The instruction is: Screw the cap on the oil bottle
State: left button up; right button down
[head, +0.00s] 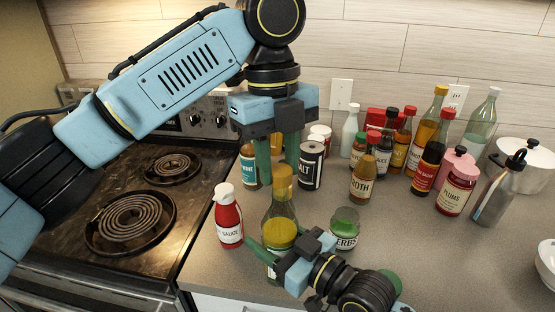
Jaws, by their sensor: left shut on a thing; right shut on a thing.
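The oil bottle (279,212) stands upright near the front of the counter, with clear greenish glass and a yellow label or fill. A mustard-yellow cap (283,180) sits at the top of its neck. I cannot tell how tightly it is seated. My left gripper (279,172) points down from above, its teal fingers on both sides of the cap and shut on it. My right gripper (268,252) comes in low from the front right and is shut on the bottle's lower body. Part of that grip is hidden.
A red sauce bottle (228,218) stands close left, and a herbs jar (344,228) close right. A salt shaker (311,167) and a broth bottle (364,180) stand behind. The coil stove (130,215) is left.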

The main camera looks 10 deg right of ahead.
pick_arm(q)
jog(key=m, duration=0.5)
jog(key=shift+w+m+y, duration=0.1)
jog(key=shift+m+y, duration=0.2)
jog(key=shift+y, duration=0.1)
jog(key=m, duration=0.6)
jog(key=shift+d+y, duration=0.2)
jog(key=shift+y, duration=0.1)
jog(key=o, duration=0.9)
jog(key=shift+o, duration=0.2)
jog(key=shift+r, duration=2.3)
jog(key=shift+c, duration=0.3)
